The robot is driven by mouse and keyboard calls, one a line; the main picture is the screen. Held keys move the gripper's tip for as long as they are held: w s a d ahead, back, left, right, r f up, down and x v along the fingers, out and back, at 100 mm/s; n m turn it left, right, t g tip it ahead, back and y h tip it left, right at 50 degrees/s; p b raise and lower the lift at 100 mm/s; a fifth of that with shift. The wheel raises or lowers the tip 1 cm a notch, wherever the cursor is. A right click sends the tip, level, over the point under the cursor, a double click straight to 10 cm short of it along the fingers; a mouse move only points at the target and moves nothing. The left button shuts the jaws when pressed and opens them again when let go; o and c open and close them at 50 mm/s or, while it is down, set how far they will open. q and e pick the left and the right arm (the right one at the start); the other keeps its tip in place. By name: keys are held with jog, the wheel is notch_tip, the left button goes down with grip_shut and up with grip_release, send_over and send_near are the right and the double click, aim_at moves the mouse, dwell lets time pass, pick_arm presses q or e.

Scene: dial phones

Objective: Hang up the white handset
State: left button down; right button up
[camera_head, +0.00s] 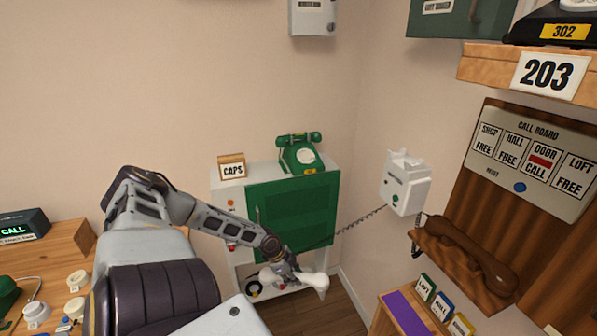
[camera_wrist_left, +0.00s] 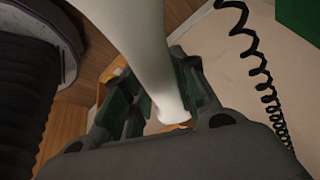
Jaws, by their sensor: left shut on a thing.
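The white handset (camera_head: 318,281) is held in my left gripper (camera_head: 290,272), low in front of the cabinet in the head view. In the left wrist view the handset (camera_wrist_left: 140,45) runs between the fingers of the left gripper (camera_wrist_left: 160,100), which is shut on it. A dark coiled cord (camera_head: 362,219) stretches from near the handset up to the white wall phone (camera_head: 405,183). The wall phone hangs on the right wall, with an empty cradle on its top. The handset is apart from it, lower and to the left. My right gripper is not in view.
A brown handset (camera_head: 468,254) lies on a wooden shelf right of the wall phone, below the call board (camera_head: 530,157). Small boxes (camera_head: 443,306) stand below.

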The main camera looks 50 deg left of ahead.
pick_arm(q)
jog(key=shift+s+a+r+n+y, duration=0.15)
jog(key=shift+a+n+y, duration=0.15)
jog(key=shift+a+n, duration=0.3)
jog(key=shift+s+a+r+n+y, duration=0.15)
jog(key=shift+a+n+y, duration=0.2)
jog(key=shift+n, duration=0.45)
jog(key=shift+w+a+r+n+t+y, duration=0.1)
jog(key=shift+n+t+y, duration=0.1)
jog(key=shift+n, duration=0.4)
jog(key=shift+w+r+n+t+y, duration=0.1)
jog(key=shift+n+y, duration=0.05)
jog(key=shift+n, duration=0.45)
